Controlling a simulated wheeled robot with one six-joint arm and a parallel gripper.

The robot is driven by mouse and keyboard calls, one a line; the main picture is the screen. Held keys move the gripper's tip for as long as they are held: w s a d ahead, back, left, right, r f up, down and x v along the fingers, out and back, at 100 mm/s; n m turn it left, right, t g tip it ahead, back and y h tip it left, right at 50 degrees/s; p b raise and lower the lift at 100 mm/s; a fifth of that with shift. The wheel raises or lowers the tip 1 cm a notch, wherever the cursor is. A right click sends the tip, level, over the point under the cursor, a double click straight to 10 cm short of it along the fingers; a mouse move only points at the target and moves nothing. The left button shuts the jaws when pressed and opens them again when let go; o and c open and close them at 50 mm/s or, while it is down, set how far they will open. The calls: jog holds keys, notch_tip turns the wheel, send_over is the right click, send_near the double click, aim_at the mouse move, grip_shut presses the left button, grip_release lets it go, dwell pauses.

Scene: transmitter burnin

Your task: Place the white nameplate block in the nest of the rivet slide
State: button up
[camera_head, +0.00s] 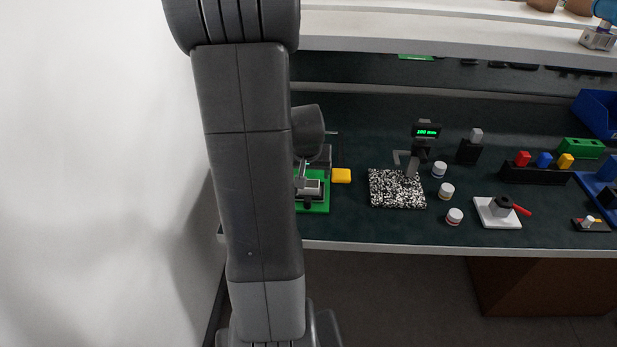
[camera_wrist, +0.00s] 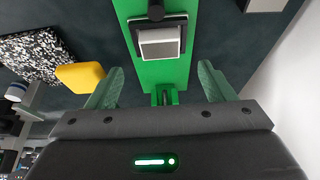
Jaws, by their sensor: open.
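The white nameplate block (camera_wrist: 160,43) sits inside a dark frame, which looks like the nest (camera_wrist: 134,22), on the green base of the rivet slide (camera_wrist: 158,74). I cannot tell whether the block is fully seated. A black knob stands at the frame's far edge in the wrist view. My gripper (camera_wrist: 161,84) is open and empty, its two green fingers apart on either side of the green base's near end, clear of the block. In the head view my arm hides much of the slide, whose green base (camera_head: 318,207) shows at its right edge.
A yellow block (camera_head: 341,175) lies close beside the slide, also in the wrist view (camera_wrist: 80,76). A speckled plate (camera_head: 397,200) with a display stand is further right. Several white jars, a white plate (camera_head: 497,222) and coloured blocks stand beyond. A shelf (camera_head: 430,34) runs along the back.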

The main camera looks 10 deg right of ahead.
jog(key=shift+v, duration=2)
